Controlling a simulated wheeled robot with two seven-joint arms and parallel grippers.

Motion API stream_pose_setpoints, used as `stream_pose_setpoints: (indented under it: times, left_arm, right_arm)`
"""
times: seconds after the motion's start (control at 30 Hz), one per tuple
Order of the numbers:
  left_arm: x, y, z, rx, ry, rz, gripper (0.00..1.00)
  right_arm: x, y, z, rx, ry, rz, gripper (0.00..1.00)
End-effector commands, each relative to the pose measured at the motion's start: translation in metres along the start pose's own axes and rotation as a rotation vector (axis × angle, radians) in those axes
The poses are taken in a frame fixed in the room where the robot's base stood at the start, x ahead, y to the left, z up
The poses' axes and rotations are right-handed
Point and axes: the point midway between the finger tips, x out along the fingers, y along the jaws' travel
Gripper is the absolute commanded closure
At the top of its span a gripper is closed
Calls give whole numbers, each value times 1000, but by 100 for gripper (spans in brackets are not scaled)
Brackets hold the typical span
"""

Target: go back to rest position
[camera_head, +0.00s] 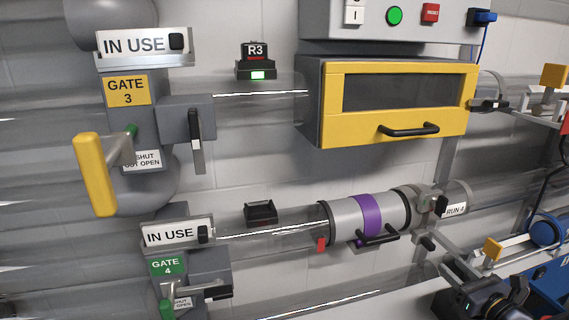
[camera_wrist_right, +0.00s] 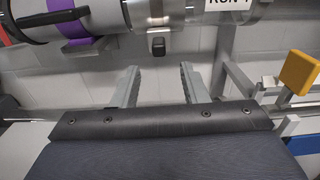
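My right gripper (camera_head: 482,296) is at the bottom right of the head view, low and in front of the wall, partly cut off by the frame edge. In the right wrist view its two grey fingers (camera_wrist_right: 160,88) stand apart with nothing between them. Beyond them is the pale block wall. My left gripper does not show in either view.
A grey cylinder with a purple band (camera_head: 367,217) and a black handle lies above the right gripper. A yellow-framed hatch (camera_head: 398,103) is higher up. GATE 3 (camera_head: 126,90) and GATE 4 (camera_head: 167,266) stand at left. A yellow block (camera_wrist_right: 299,72) is right of the fingers.

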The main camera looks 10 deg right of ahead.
Motion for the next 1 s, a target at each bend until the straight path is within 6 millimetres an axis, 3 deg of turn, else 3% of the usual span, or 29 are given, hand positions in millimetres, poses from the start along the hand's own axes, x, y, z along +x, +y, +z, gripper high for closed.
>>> stream_pose_setpoints:
  times: [0.13,0.27,0.37,0.5,0.53,0.6,0.7,1.0]
  left_arm:
    - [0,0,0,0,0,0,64]
    - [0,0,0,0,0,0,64]
    - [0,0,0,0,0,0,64]
    - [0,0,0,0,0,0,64]
    - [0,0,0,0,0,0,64]
    - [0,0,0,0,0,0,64]
    - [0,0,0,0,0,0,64]
    - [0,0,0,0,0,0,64]
  right_arm:
    - [10,46,20,-101,17,138,60]
    - [9,129,45,-318,45,388,60]
    - [-10,199,58,-551,57,611,60]
    - [-64,285,57,-989,41,936,60]
    - [-77,297,54,-1093,34,998,60]
    - [-105,316,45,-1319,12,1118,60]
    - [-136,328,33,-1601,-22,1235,60]
    - [-182,320,9,-2297,-119,1380,60]
